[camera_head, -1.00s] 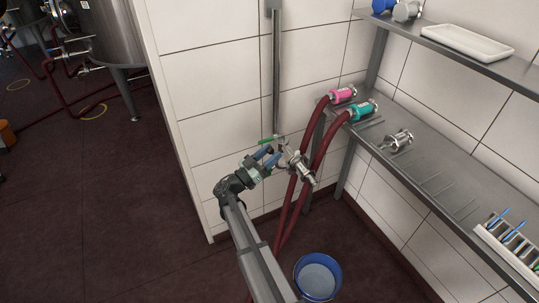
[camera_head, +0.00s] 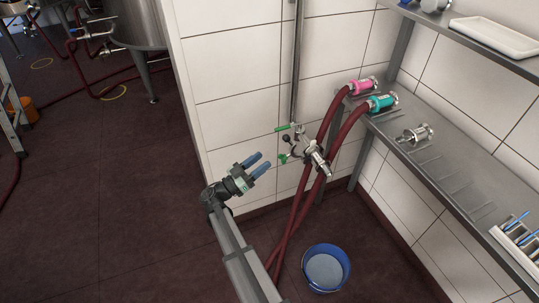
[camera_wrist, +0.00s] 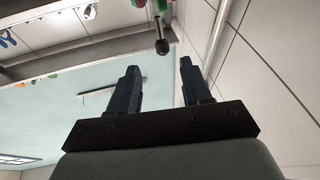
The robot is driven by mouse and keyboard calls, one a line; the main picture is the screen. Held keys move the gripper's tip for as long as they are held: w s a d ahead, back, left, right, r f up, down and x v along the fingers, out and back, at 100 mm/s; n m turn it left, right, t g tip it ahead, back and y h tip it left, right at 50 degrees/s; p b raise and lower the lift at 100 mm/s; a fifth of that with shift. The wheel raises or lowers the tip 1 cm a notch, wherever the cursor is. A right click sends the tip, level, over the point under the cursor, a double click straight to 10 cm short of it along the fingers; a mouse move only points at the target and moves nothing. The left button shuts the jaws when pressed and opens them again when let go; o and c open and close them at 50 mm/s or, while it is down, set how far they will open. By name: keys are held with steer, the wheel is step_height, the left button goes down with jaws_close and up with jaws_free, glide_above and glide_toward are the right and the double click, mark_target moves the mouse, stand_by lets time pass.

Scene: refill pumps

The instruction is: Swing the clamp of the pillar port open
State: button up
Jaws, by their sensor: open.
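The pillar port (camera_head: 312,152) is a metal fitting with green-handled parts at the lower end of a vertical pipe on the tiled wall. Its clamp cannot be clearly told apart from the other metal parts at this size. My gripper (camera_head: 260,163) is open and empty, to the left of the port and a little below it, with a visible gap between. Its two blue fingers point toward the port. In the wrist view, a dark ball-ended rod (camera_wrist: 161,42) hangs beyond and between the fingertips, with a green part above it.
Red hoses hang right beside the port, with pink (camera_head: 363,86) and teal (camera_head: 381,103) couplings on the metal shelf (camera_head: 450,165). A metal fitting (camera_head: 417,134) lies there too. A blue bucket (camera_head: 345,272) stands on the floor below. The floor at left is open.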

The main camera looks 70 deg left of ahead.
steer(key=shift+v, duration=0.95)
